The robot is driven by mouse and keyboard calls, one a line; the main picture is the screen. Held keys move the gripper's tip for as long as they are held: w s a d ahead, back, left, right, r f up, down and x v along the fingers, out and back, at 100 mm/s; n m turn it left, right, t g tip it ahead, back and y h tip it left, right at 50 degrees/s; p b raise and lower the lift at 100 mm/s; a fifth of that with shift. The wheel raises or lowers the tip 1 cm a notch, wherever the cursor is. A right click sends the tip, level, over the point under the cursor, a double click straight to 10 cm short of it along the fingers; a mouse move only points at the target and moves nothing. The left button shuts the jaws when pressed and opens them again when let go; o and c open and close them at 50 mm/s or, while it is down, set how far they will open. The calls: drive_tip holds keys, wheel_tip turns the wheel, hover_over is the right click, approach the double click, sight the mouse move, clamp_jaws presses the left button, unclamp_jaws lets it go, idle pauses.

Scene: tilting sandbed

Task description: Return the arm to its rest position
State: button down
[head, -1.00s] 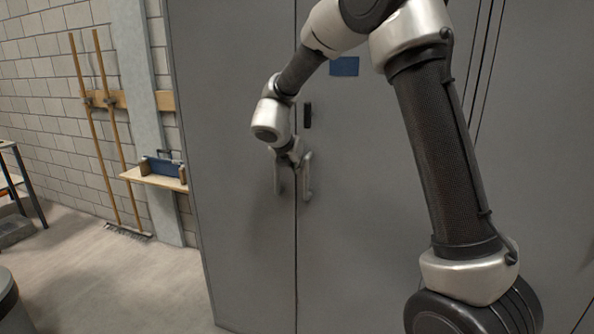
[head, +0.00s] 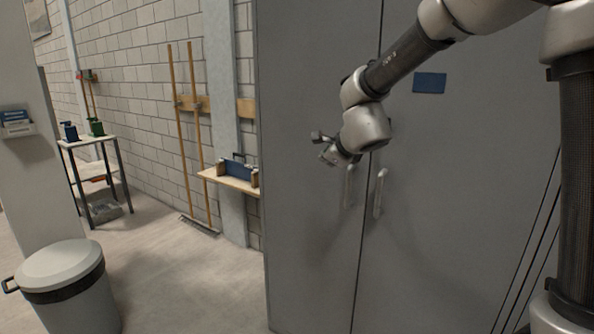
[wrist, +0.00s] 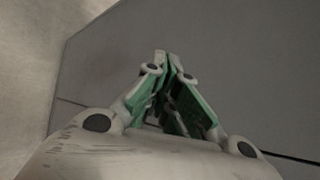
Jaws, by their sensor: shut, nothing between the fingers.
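My gripper (head: 328,148) is at the end of my arm, in front of the grey cabinet (head: 312,230) in the head view. In the wrist view my gripper (wrist: 165,58) has its fingertips together, with green inner pads and nothing between them. My arm reaches in from the upper right of the head view and bends down at the wrist. The gripper is left of and above the two door handles (head: 379,193), and it looks clear of them, though the exact gap is hard to tell.
A grey bin (head: 65,290) stands at the lower left. A small wall shelf (head: 231,181) holds a blue item, beside long wooden poles (head: 183,130). A table (head: 90,143) with blue and green objects stands further back. The floor between bin and cabinet is clear.

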drive_tip(key=s+d+f+n+g+y, duration=0.1)
drive_tip(key=s+d+n+g+y, duration=0.15)
drive_tip(key=s+n, duration=0.55)
drive_tip(key=s+d+n+g+y, duration=0.1)
drive_tip(key=s+d+n+g, duration=0.15)
drive_tip(key=s+n, duration=0.65)
drive_tip(key=s+d+r+n+g+h, duration=0.1)
drive_tip(key=s+d+n+h, duration=0.5)
drive_tip(key=s+d, duration=1.4)
drive_tip(key=shift+d+r+g, duration=0.2)
drive_tip(key=shift+d+g, duration=0.2)
drive_tip(key=shift+g, duration=0.2)
